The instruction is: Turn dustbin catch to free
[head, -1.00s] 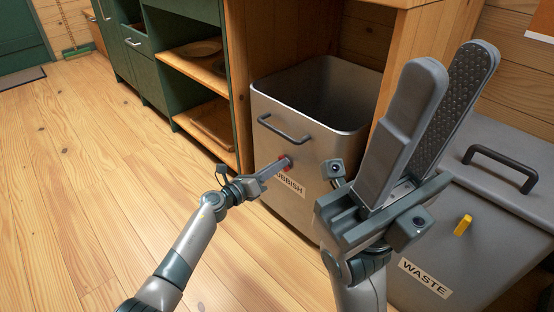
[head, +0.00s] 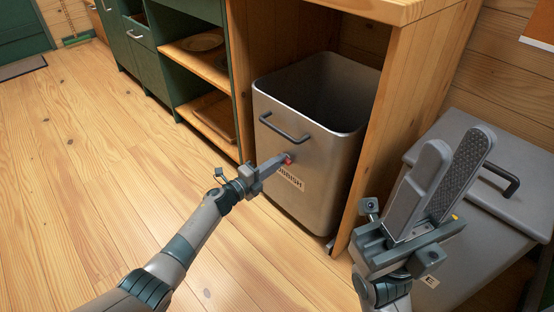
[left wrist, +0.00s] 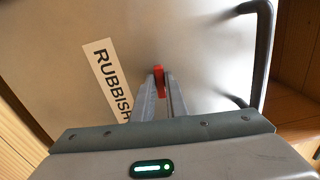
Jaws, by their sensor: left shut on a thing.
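A grey metal dustbin labelled RUBBISH (head: 335,165) stands open-topped in the wooden cabinet bay. A small red catch (head: 288,160) is on its front, below the black handle (head: 284,128) and by the label. My left gripper (head: 278,164) is shut on the red catch. In the left wrist view the red catch (left wrist: 158,78) shows between the fingertips, which hide part of it. My right gripper (head: 453,160) is open and empty, fingers up, in front of the second bin. A lidded grey bin (head: 475,255) stands at the right; its yellow catch (head: 455,217) is mostly hidden behind my right gripper.
A wooden cabinet side panel (head: 385,130) stands between the two bins. Green cupboards and shelves with plates (head: 205,42) are to the left. The wooden floor (head: 100,170) at left is clear.

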